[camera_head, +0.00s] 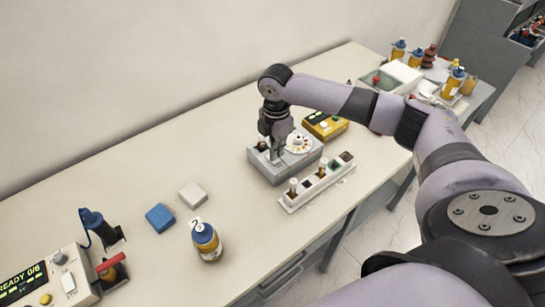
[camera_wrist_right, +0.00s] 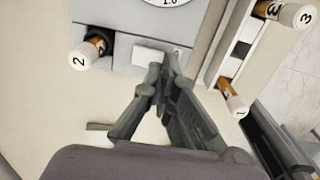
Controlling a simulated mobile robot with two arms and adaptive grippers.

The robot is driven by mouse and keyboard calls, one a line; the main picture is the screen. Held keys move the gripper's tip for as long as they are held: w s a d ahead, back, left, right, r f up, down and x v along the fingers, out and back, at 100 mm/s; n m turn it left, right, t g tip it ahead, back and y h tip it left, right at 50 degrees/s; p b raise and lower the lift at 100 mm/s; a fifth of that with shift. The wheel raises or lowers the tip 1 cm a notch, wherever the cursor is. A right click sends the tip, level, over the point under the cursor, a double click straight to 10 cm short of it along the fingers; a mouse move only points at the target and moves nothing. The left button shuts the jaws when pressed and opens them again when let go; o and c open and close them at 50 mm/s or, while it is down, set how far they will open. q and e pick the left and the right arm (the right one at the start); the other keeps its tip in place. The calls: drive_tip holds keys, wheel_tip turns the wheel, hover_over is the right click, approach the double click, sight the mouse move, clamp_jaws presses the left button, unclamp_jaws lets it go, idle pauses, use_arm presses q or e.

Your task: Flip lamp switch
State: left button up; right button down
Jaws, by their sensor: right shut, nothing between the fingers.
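A grey instrument box (camera_head: 306,162) with a white round dial (camera_head: 299,143) stands on the bench. In the right wrist view, a pale rectangular piece that looks like a switch (camera_wrist_right: 150,56) sits on the box's face, below the dial (camera_wrist_right: 168,2). I cannot tell which way it is set. My right gripper (camera_head: 274,158) points down at the box's front left side. In the wrist view, its closed fingertips (camera_wrist_right: 162,66) overlap the switch's right edge; contact cannot be told. A vial capped "2" (camera_wrist_right: 83,54) sits in the box. My left gripper is not in view.
A white rack (camera_head: 318,186) with vials stands close in front of the box. A yellow device (camera_head: 325,126) is behind it. A blue block (camera_head: 160,217), white block (camera_head: 193,195) and bottle (camera_head: 206,242) stand left. Bench between them and the box is clear.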

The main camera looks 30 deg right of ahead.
sight(276, 160)
drive_tip(key=shift+f+b, duration=0.3)
drive_tip(key=shift+f, duration=0.8)
idle(0.5)
wheel_tip(276, 160, up, 7)
drive_tip(key=p, duration=0.8)
idle(0.4)
